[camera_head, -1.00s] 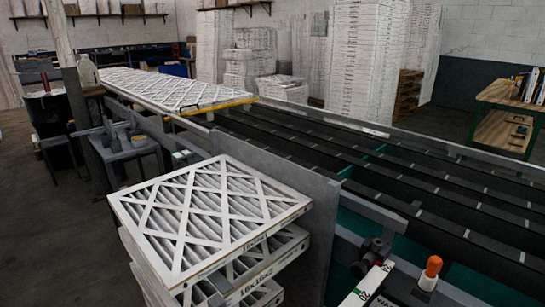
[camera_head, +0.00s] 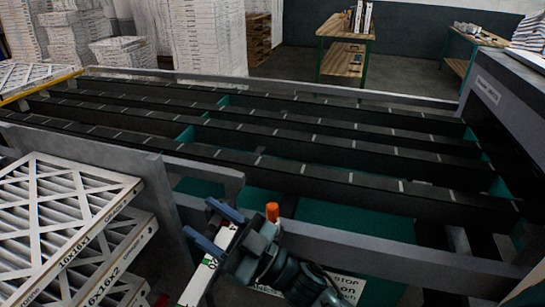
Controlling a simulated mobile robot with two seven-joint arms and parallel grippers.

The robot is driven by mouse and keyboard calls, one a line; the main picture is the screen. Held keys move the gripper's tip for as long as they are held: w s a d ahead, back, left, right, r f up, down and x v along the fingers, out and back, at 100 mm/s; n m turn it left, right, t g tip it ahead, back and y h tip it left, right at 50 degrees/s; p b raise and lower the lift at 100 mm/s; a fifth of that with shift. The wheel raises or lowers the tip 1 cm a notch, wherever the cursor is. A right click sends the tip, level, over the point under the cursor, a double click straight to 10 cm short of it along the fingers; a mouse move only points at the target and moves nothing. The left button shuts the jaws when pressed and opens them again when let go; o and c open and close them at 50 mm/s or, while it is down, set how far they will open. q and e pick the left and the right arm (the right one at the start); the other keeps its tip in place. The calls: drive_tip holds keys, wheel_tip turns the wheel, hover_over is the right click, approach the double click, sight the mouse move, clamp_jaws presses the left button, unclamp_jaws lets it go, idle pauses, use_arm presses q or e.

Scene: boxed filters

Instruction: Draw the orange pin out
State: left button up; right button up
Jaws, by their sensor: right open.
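The orange pin (camera_head: 272,211) shows as a small orange cap just behind my right gripper's body, near the conveyor's near rail. Its lower part is hidden by the gripper. My right gripper (camera_head: 199,218) comes in from the bottom, with its two blue fingers apart and pointing to the upper left. It is open, and no object shows between the fingers. The fingertips point away from the pin, to its left. I cannot tell whether the gripper's body touches the pin. My left gripper is not in view.
Stacked boxed filters (camera_head: 65,220) stand at the left, beside a grey upright panel (camera_head: 150,200). The conveyor (camera_head: 300,140) with dark lanes spans the middle. A white labelled strip (camera_head: 195,285) lies below the gripper. A grey machine housing (camera_head: 510,95) stands at the right.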

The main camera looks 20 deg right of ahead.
drive_tip(key=s+a+r+n+g+y, duration=0.4)
drive_tip(key=a+r+n+g, duration=0.2)
drive_tip(key=n+g, duration=0.75)
drive_tip(key=m+g+h, duration=0.1)
drive_tip(key=m+h, duration=0.2)
drive_tip(key=h, duration=1.9)
hover_over(271, 205)
wheel_tip(271, 205, down, 12)
drive_tip(key=shift+f+p, duration=0.1)
drive_tip(key=shift+p, duration=0.8)
drive_tip(key=c, duration=0.9)
drive_tip(key=o, duration=0.9)
